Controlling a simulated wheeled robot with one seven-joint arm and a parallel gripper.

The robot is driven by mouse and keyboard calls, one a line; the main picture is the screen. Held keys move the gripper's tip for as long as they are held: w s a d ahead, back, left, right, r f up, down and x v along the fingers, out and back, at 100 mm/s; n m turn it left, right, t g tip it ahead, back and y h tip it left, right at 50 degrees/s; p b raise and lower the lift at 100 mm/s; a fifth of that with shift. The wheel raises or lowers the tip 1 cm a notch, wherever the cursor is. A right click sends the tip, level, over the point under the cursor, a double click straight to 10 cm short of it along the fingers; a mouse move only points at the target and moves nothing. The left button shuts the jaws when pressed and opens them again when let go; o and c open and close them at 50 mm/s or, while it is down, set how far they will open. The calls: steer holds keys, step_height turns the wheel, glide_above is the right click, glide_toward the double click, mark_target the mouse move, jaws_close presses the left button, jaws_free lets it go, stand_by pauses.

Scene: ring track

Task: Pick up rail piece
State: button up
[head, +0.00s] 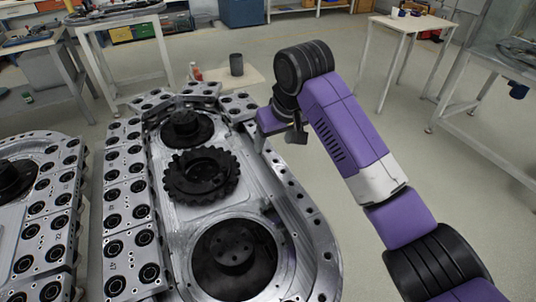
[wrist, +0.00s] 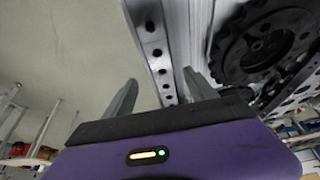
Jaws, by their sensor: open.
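A metal rail (wrist: 152,40) with a row of dark holes runs along the outer edge of the ring track. In the head view this holed edge (head: 307,206) is on the track's right side. My gripper (head: 279,143) is at the track's upper right edge, partly hidden by my wrist. In the wrist view my gripper (wrist: 160,84) is open, with one finger on each side of the holed rail in the picture. The rail appears to lie beyond the fingertips. I cannot tell whether the fingers touch it. Nothing is visibly held.
The track bears a toothed black wheel (head: 201,176) and a large dark disc (head: 236,259). Carriage plates (head: 125,205) with black round fittings line its left side. A second track (head: 38,225) is at far left.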

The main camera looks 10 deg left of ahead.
mark_target(268, 150)
steer(key=x, duration=0.5)
steer(key=shift+a, duration=0.15)
steer(key=shift+c, duration=0.3)
jaws_close()
steer(key=shift+r, duration=0.2)
